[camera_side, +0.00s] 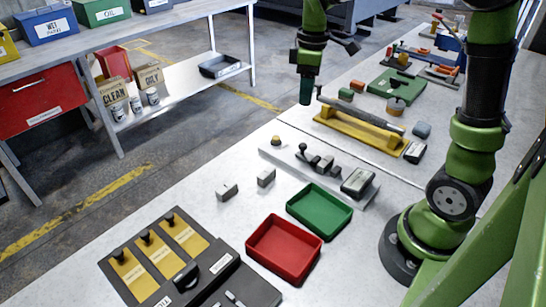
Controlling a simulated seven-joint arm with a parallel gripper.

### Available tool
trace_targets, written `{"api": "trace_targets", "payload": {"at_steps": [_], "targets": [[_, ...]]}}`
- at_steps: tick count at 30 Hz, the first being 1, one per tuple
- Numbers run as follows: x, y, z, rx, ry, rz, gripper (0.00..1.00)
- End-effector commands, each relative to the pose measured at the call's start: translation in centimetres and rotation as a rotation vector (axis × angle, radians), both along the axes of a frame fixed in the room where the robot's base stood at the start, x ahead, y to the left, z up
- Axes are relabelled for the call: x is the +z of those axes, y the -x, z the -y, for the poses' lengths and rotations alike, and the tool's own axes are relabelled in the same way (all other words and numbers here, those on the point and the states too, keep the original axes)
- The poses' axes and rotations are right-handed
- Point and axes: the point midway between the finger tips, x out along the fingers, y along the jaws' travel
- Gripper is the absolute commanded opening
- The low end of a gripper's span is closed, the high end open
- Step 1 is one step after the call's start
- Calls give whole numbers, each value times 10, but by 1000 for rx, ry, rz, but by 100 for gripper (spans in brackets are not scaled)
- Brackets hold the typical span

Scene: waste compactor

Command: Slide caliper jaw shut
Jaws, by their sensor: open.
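What looks like the caliper is a grey rail (287,161) lying on the white bench, with small dark jaw blocks (318,161) along it and a boxy display unit (357,182) at its right end. A dark knob stands on the left block. Gaps between the blocks are too small to judge. My gripper (306,97) hangs above and behind the rail, pointing down, clear of it and apparently empty. Its fingertips are small and dark, so their spacing is hard to see.
Green tray (320,209) and red tray (284,249) sit in front of the rail. Two grey blocks (228,191) (266,177) lie left. A yellow stand (362,133) holding a grey bar is behind. A dark panel with yellow plates (160,256) is front left. Bare bench lies between.

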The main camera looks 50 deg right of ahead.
Motion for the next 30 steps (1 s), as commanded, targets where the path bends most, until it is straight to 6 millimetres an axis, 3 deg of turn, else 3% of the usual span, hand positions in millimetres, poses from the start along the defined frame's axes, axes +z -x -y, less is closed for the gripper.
{"api": "trace_targets", "payload": {"at_steps": [4, 11, 30], "targets": [[12, -4, 5, 199, 17, -22, 50], [3, 0, 4, 285, 9, -37, 50], [-125, 0, 3, 282, 9, -39, 50]]}}
